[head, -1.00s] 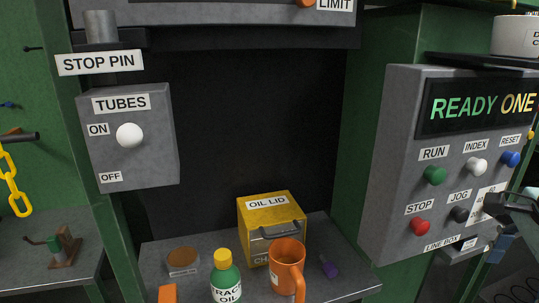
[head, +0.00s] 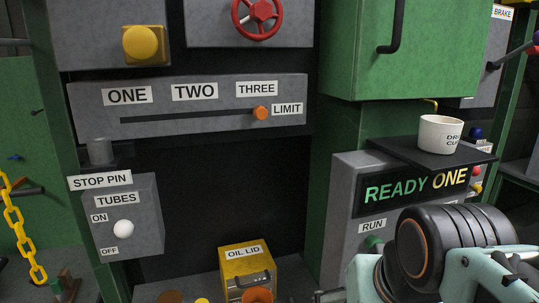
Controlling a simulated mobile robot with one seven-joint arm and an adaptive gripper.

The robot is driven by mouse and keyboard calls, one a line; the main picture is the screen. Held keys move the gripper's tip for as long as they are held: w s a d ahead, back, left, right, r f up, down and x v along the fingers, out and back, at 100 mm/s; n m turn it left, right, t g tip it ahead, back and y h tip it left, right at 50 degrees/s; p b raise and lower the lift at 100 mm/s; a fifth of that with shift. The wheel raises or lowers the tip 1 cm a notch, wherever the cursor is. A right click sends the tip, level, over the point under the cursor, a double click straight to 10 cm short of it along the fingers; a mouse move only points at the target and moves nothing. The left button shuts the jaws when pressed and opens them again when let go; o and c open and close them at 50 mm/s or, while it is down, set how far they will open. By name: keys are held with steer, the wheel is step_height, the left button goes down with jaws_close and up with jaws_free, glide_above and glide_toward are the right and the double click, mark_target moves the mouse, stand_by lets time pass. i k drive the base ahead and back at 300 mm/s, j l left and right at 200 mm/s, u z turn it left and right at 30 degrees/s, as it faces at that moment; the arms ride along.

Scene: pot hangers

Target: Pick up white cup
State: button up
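The white cup (head: 438,134) stands upright on a dark shelf (head: 391,153) above the READY ONE panel, at the right of the head view. It has dark lettering on its side, only partly readable. My arm's black joint and pale links are in the lower right, below the cup in the picture and apart from it. A small dark part at the bottom edge, left of the arm, may be my gripper; its fingers cannot be made out.
A green cabinet (head: 370,50) with a black handle hangs left of and above the cup. The READY ONE panel (head: 350,215) is under the shelf. A yellow OIL LID box (head: 247,266) stands low in the middle. A red handwheel (head: 262,10) is at the top.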

mark_target(438, 135)
steer(key=l+u, duration=0.1)
steer(key=l, duration=0.35)
steer(key=k+l+u, duration=0.1)
steer(key=l, duration=0.4)
steer(key=l+u, duration=0.1)
steer(key=l, duration=0.35)
steer(key=k+l+u, duration=0.1)
steer(key=l, duration=0.35)
steer(key=k+l+u, duration=0.1)
steer(key=l, duration=0.35)
steer(key=i+j, duration=0.4)
